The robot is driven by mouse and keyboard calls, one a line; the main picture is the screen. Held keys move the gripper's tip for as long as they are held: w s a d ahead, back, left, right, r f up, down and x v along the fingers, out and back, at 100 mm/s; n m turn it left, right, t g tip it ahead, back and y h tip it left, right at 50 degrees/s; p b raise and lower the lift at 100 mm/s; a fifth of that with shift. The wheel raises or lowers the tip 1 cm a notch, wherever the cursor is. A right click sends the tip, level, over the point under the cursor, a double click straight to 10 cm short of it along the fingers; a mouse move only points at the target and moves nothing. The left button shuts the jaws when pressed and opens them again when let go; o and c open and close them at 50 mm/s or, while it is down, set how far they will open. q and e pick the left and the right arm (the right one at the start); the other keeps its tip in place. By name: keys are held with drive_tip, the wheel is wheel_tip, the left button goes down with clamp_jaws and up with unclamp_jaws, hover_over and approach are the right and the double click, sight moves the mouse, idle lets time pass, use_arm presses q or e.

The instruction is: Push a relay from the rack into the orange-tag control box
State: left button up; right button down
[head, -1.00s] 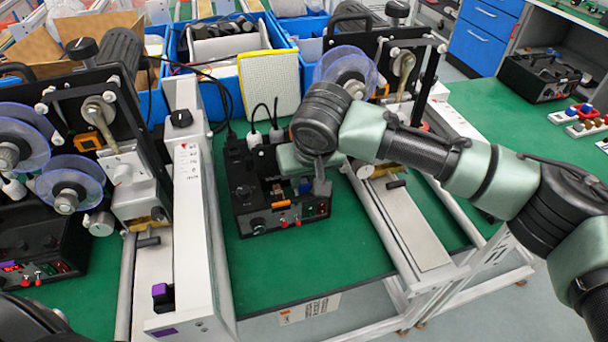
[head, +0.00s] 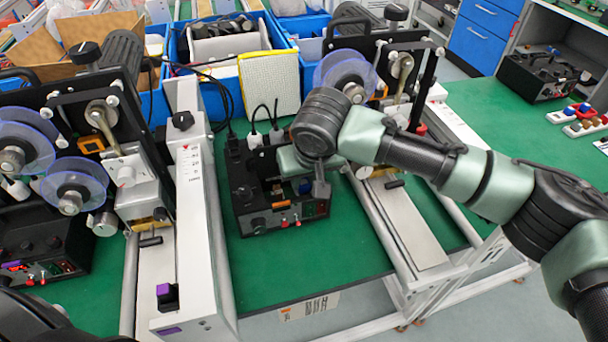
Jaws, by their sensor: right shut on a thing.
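The black control box (head: 256,222) with a small orange tag (head: 281,204) stands on the green bench in the middle of the head view. My right gripper (head: 313,188) reaches over its right part, pointing down, and is shut on a small blue relay (head: 304,187). The relay is at the box's top, partly hidden by the fingers; I cannot tell how deep it sits. The rack of relays (head: 580,127), with blue, red and brown pieces in white holders, lies at the far right. My left gripper is not in view.
Spool machines stand left and right of the box, with a long white housing (head: 200,230) close on its left. Another black box (head: 40,245) with a purple tag is at far left. Blue bins (head: 205,75) stand behind. Green bench in front of the box is clear.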

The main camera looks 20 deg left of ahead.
drive_tip(key=shift+f, duration=0.25)
idle(0.7)
drive_tip(key=c, duration=1.1)
unclamp_jaws()
drive_tip(key=shift+c, duration=0.2)
drive_tip(key=v, duration=0.7)
drive_tip(key=shift+r, duration=0.35)
drive_tip(key=shift+s, duration=0.1)
